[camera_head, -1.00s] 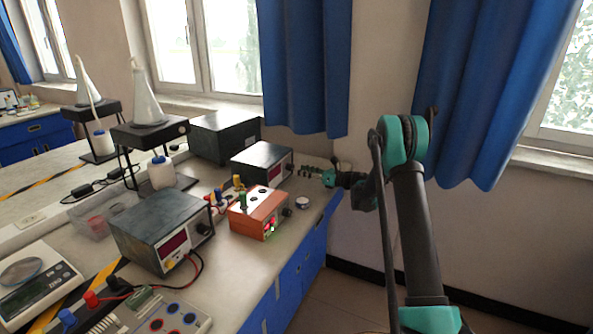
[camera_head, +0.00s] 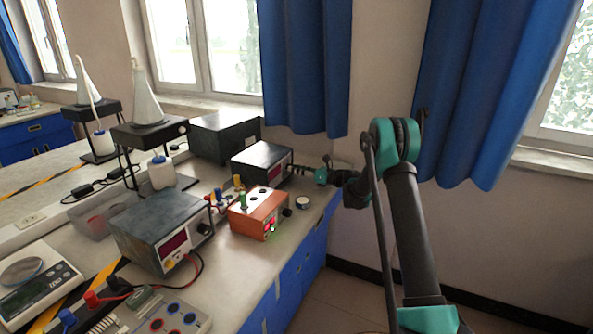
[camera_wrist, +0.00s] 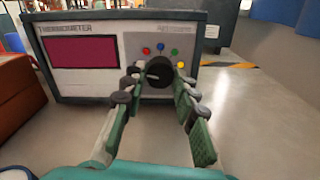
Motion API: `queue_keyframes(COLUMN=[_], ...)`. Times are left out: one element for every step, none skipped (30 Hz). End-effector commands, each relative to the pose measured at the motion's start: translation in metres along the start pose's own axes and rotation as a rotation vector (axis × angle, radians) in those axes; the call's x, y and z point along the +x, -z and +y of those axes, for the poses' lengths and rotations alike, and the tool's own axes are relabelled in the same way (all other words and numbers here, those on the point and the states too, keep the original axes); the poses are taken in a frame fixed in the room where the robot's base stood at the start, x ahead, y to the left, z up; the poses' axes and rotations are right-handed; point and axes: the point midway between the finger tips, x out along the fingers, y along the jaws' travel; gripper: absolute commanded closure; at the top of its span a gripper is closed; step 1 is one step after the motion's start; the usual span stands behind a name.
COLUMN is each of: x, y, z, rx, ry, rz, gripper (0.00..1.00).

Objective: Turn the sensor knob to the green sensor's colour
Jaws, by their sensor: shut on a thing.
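The black sensor knob (camera_wrist: 158,72) is on the front of the dark thermometer box (camera_wrist: 85,83), to the right of its red display. Red (camera_wrist: 145,51), blue (camera_wrist: 160,47), green (camera_wrist: 174,52) and yellow (camera_wrist: 181,65) dots arc over it. A pale mark shows on the knob's face, but I cannot tell clearly which dot it points to. My gripper (camera_wrist: 157,77) is shut on the knob, one finger on each side. In the head view the thermometer box (camera_head: 262,158) is at the bench's far end, with my gripper (camera_head: 302,170) at its front; the knob is hidden there.
A dark power supply (camera_head: 158,225) stands nearer. Bench is clear below my fingers.

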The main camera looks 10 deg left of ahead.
Motion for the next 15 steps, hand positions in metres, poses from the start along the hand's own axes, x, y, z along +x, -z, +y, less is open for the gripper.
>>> queue_keyframes(x=[-0.0001, -0.0001, -0.0002, -0.0002, -0.0002, -0.0002, -0.0002, -0.0002, -0.0003, -0.0003, -0.0003, -0.0003, -0.0003, -0.0003, -0.0003], y=[0.0000, 0.0000, 0.0000, 0.0000, 0.0000, 0.0000, 0.0000, 0.0001, 0.0000, 0.0001, 0.0001, 0.0001, 0.0001, 0.0000, 0.0001], z=[0.0001, 0.0001, 0.0001, 0.0001, 0.0001, 0.0001, 0.0001, 0.0001, 0.0001, 0.0001, 0.0001, 0.0000, 0.0000, 0.0000, 0.0000], rx=[0.000, 0.000, 0.001, 0.002, 0.004, 0.008, 0.012, 0.018, 0.029, 0.039, 0.049, 0.068, 0.082, 0.100, 0.125], ry=[0.000, 0.000, 0.000, 0.000, 0.000, 0.000, 0.000, 0.000, 0.000, 0.000, 0.000, 0.000, 0.000, 0.000, 0.000], rz=[0.000, 0.000, 0.000, 0.000, 0.000, 0.000, 0.000, 0.000, 0.000, 0.000, 0.000, 0.000, 0.000, 0.000, 0.000], gripper=[1.00, 1.00, 1.00, 1.00, 1.00, 1.00, 1.00, 1.00, 1.00, 1.00, 1.00, 1.00, 1.00, 1.00, 1.00])
